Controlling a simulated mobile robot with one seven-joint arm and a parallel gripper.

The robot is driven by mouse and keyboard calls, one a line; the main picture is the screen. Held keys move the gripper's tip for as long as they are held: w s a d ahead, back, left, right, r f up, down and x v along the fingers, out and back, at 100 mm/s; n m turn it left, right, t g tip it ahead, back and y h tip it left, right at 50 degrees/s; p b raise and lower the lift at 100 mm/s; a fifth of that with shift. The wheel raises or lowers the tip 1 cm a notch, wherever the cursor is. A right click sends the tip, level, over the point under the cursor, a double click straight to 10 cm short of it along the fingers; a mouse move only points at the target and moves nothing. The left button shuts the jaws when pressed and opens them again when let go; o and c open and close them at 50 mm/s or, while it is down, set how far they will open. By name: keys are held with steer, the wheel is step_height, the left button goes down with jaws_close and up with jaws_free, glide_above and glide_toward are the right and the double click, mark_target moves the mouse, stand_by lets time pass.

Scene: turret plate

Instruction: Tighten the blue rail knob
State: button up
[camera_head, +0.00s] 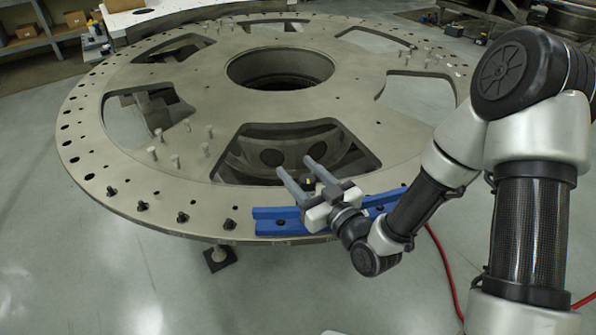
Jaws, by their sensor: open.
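The blue rail (270,222) lies along the near edge of the large round metal turret plate (200,192). My gripper (295,167) is open above the rail, its two grey fingers pointing away from me over the plate's near cutout. My gripper and wrist cover the middle of the rail. A small dark fitting (380,208) shows on the rail's right part, beside my wrist. I cannot tell whether it is the knob. A small black and yellow piece (310,184) shows between the fingers; I cannot tell what it belongs to. No blue knob stands out clearly.
Several black knobs (183,217) stand along the plate's near-left rim. Several upright metal pins (175,159) stand on the plate left of the near cutout. A red cable (443,262) runs on the floor at right. The floor at front left is mostly clear.

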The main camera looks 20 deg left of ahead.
steer(key=shift+w+a, duration=0.3)
steer(key=c, duration=1)
steer(key=shift+c, duration=0.2)
